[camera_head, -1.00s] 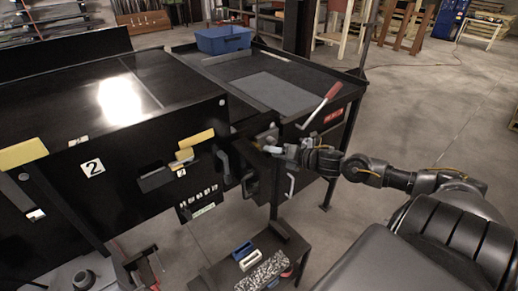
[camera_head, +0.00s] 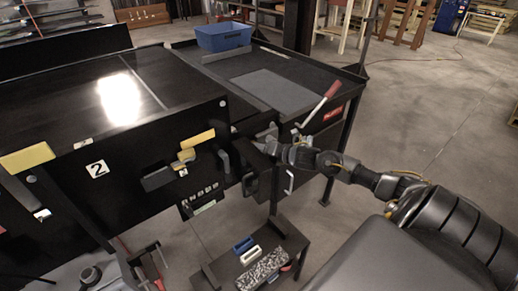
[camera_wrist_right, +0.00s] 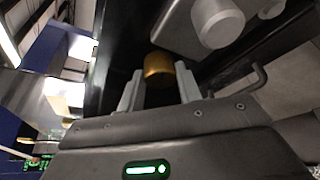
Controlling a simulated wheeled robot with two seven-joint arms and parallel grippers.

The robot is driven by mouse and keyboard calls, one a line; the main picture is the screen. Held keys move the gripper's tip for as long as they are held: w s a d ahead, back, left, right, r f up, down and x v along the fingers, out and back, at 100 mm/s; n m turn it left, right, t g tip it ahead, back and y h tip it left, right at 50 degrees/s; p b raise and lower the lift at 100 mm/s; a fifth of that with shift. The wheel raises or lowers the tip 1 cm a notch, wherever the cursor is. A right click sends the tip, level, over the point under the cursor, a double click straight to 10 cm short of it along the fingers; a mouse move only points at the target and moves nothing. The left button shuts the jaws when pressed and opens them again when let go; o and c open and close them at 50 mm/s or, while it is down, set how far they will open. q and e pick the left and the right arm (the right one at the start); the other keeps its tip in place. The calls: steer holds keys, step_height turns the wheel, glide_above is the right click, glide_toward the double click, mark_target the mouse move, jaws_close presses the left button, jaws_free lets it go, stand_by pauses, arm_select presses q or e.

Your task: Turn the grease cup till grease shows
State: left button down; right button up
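The grease cup is a small brass-coloured cylinder (camera_wrist_right: 159,68) on the dark machine side in the right wrist view. My right gripper (camera_wrist_right: 160,75) is open, with one finger on each side of the cup near its base end. A narrow gap seems to show beside the cup, so I cannot tell if either finger touches it. In the head view my right gripper (camera_head: 269,144) reaches the conveyor's front corner, and the cup is hidden or too small to make out there. No grease can be made out. My left gripper is not in view.
A grey round knob (camera_wrist_right: 218,24) and a dark bent handle (camera_wrist_right: 246,80) stand close to my right gripper. A red-handled lever (camera_head: 331,91) rises behind my right wrist. A low dark stand (camera_head: 225,268) holds small items below. A blue tub (camera_head: 223,36) sits on the far table.

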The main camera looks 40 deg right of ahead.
steer(key=shift+c, duration=1.1)
steer(key=shift+a, duration=0.15)
steer(key=shift+c, duration=0.8)
steer(key=shift+d+f+m+t+y+b, duration=0.2)
steer(key=shift+m+t+y+b, duration=0.4)
steer(key=shift+m+b, duration=1.15)
steer(key=shift+d+f+m+t+y+b, duration=0.15)
steer(key=shift+m+t+y+b, duration=0.4)
steer(key=shift+m+b, duration=1.2)
steer(key=shift+m, duration=0.3)
steer(key=o, duration=0.7)
